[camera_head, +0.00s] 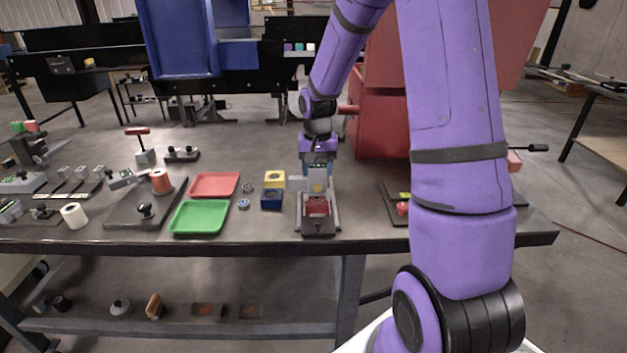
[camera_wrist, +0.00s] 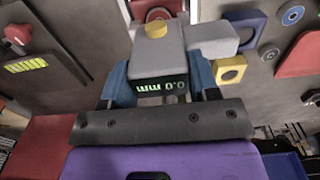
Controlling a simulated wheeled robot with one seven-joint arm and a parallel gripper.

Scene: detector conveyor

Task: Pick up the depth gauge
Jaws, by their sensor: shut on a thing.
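The depth gauge (camera_wrist: 157,55) is a grey block with a yellow button on top and a lit display reading 0.0 mm, upside down in the wrist view. My gripper (camera_wrist: 160,82) is shut on it, with a blue finger on each side of its body. In the head view my gripper (camera_head: 317,165) points down over the workbench, and the gauge (camera_head: 300,183) is between its fingers, partly hidden. Below it is a dark fixture with a red part (camera_head: 317,207). I cannot tell whether the gauge touches the fixture or is clear of it.
Left of the fixture are a yellow block (camera_head: 273,180), a blue block (camera_head: 271,199), small rings, a red tray (camera_head: 214,185) and a green tray (camera_head: 200,217). A large red machine (camera_head: 385,125) stands close behind on the right. A dark panel with controls (camera_head: 393,205) lies right.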

